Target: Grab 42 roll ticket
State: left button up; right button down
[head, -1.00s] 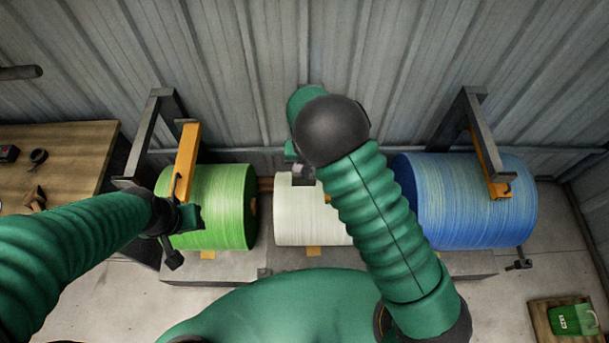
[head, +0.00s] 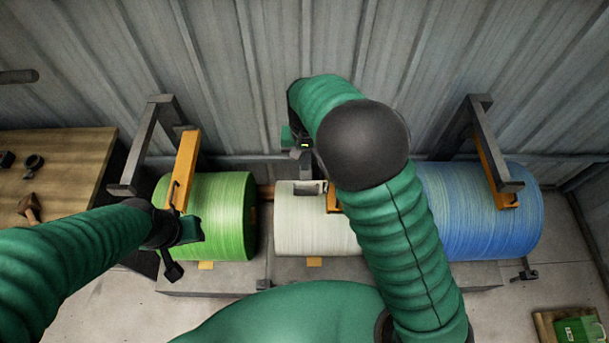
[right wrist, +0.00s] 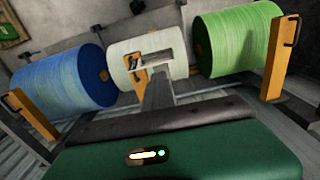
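A white roll (head: 300,230) lies between a green roll (head: 222,210) and a blue roll (head: 478,215); all three also show in the right wrist view. No number 42 is readable. Small yellow cards sit on the plinth below the green roll (head: 206,265) and the white roll (head: 314,262); either's writing is too small to read. My right gripper (head: 308,182) is over the top of the white roll; a pale grey frame shows at its tip, and whether it touches the roll is unclear. My left gripper (head: 178,255) is in front of the green roll, its fingers partly hidden.
Dark stands with orange arms (head: 184,170) reach over the rolls. A wooden table (head: 75,150) with small tools is at the left. A green packet (head: 578,330) lies at the lower right. A corrugated wall (head: 230,70) closes the back.

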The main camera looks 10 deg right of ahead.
jog(key=shift+s+d+r, duration=0.1)
jog(key=shift+s+r, duration=0.1)
jog(key=shift+r, duration=0.4)
jog(key=shift+s+d+r, duration=0.1)
jog(key=shift+s+r, duration=0.05)
jog(key=shift+r, duration=0.4)
jog(key=c, duration=1.4)
grip_release()
jog(key=shift+w+f, duration=0.15)
jog(key=shift+c, duration=0.2)
jog(key=o, duration=1)
jog(key=shift+a, duration=0.1)
